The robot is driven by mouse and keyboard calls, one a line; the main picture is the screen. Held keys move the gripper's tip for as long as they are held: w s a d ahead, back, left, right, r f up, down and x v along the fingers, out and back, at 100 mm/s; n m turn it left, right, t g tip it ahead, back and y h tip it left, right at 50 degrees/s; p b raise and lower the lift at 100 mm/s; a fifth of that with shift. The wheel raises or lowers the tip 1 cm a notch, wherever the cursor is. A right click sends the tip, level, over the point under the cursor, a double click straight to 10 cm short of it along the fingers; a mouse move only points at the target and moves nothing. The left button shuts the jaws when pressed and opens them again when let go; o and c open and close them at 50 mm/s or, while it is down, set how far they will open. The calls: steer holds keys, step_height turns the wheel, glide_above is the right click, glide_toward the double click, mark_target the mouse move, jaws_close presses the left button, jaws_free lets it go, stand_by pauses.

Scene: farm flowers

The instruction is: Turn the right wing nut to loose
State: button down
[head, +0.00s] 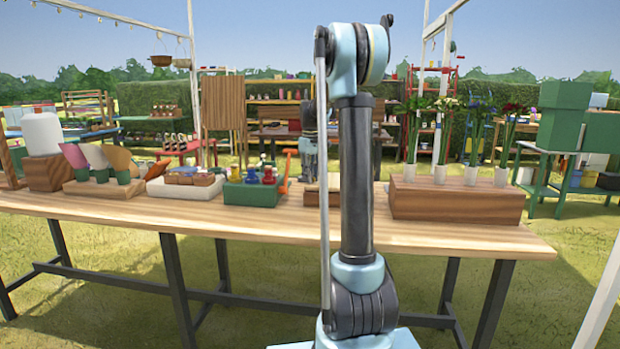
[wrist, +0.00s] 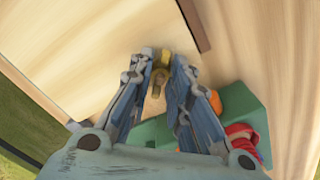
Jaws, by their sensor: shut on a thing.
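In the wrist view, my gripper (wrist: 159,68) points down at pale wood. Its two fingertips are close together on either side of a small brass-yellow piece, which looks like a wing nut (wrist: 163,58). My gripper is shut on it; the fingers hide part of its shape, and I cannot tell how far it is turned. A second wing nut is not clearly visible. In the head view, a low wooden block (head: 313,197) sits on the table behind my arm. My arm covers much of that spot, and the wing nut cannot be made out there.
The table's front strip (head: 200,220) is clear.

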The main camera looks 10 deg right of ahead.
steer(key=n, duration=0.4)
steer(key=shift+w+n, duration=0.1)
steer(key=shift+n, duration=2.1)
steer(key=c, duration=1.5)
jaws_free()
steer(key=shift+o, duration=0.2)
step_height(320, 180, up, 12)
steer(key=shift+f, duration=0.1)
